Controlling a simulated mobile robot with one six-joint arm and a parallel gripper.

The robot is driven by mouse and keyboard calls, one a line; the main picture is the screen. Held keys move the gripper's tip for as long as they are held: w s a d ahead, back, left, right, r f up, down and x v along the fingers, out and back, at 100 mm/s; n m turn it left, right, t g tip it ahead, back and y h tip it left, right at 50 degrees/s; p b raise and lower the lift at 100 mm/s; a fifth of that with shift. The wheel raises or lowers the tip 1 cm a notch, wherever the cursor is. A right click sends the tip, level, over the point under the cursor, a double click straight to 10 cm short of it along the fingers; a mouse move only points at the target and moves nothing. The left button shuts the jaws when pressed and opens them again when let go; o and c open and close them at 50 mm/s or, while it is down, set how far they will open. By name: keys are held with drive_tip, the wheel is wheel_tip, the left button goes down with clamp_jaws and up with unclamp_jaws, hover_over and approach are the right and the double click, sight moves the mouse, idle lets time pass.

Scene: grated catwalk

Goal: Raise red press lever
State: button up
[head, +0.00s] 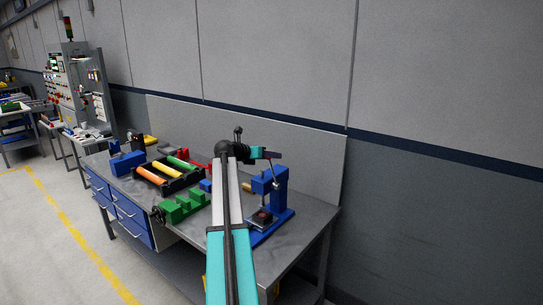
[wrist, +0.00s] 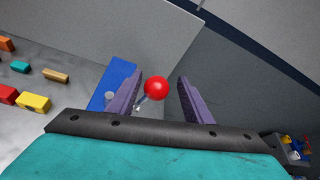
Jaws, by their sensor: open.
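The press lever is a metal rod with a red ball knob (wrist: 155,87), seen in the wrist view. The knob appears between the two purple fingers of my gripper (wrist: 161,78), nearer the left finger, with a gap to the right one. My gripper is open; I cannot tell how far the knob is in depth. The blue press (head: 276,183) stands at the near right end of the workbench in the head view. My gripper (head: 272,154) is just above the press there. The red knob cannot be made out in the head view.
The grey workbench (head: 318,213) also holds a green block fixture (head: 183,207), a black tray (head: 148,176) with orange, yellow and green cylinders, and a blue vise (head: 127,163). A grey back panel (head: 320,165) rises close behind the press. Several coloured blocks lie left in the wrist view.

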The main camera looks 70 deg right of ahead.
drive_tip(key=b+v, duration=0.5)
drive_tip(key=v, duration=0.8)
drive_tip(key=shift+w+a+r, duration=0.15)
drive_tip(key=shift+a, duration=0.2)
